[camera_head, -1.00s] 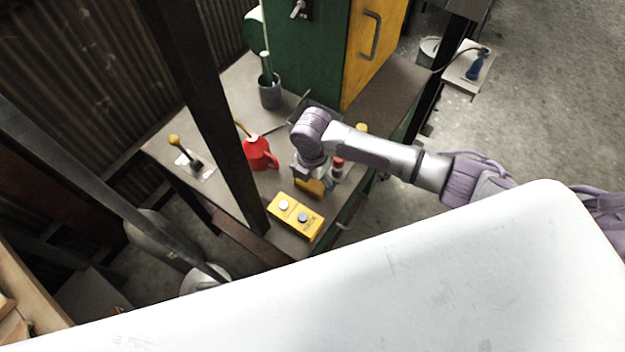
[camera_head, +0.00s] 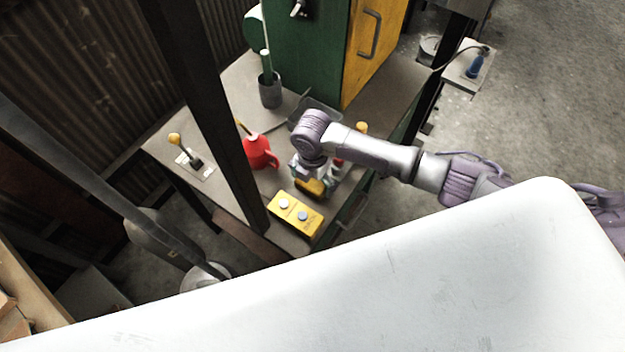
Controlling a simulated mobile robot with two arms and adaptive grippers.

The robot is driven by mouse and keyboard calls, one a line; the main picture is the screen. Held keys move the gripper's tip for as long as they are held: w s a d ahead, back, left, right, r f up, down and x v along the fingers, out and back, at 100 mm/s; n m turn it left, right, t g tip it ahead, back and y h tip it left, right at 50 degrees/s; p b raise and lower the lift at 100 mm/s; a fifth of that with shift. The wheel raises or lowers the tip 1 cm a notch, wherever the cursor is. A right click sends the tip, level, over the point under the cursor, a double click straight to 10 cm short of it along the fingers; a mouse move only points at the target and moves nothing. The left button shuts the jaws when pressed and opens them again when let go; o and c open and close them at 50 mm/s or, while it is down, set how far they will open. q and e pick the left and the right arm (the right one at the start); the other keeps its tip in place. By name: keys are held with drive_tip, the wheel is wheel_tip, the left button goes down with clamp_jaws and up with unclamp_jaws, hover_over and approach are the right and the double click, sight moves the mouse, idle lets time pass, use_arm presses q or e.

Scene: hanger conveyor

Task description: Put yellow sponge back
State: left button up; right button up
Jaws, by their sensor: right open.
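The yellow sponge (camera_head: 311,188) is on the grey bench top, just behind a yellow button box. My right gripper (camera_head: 309,176) is right above the sponge, seen from above and behind. Its fingers are open and spread around the sponge's upper part; whether they touch it is hard to see. The wrist hides part of the sponge. My left gripper is not in view.
The yellow button box (camera_head: 295,215) stands at the bench's front edge. A red oil can (camera_head: 259,152) is left of the gripper and a dark cup (camera_head: 270,92) farther back. A green and yellow cabinet (camera_head: 340,50) stands behind. A dark post (camera_head: 215,125) crosses the bench.

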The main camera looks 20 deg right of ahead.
sight(313, 180)
wheel_tip(313, 180, up, 12)
drive_tip(key=b, duration=0.1)
idle(0.6)
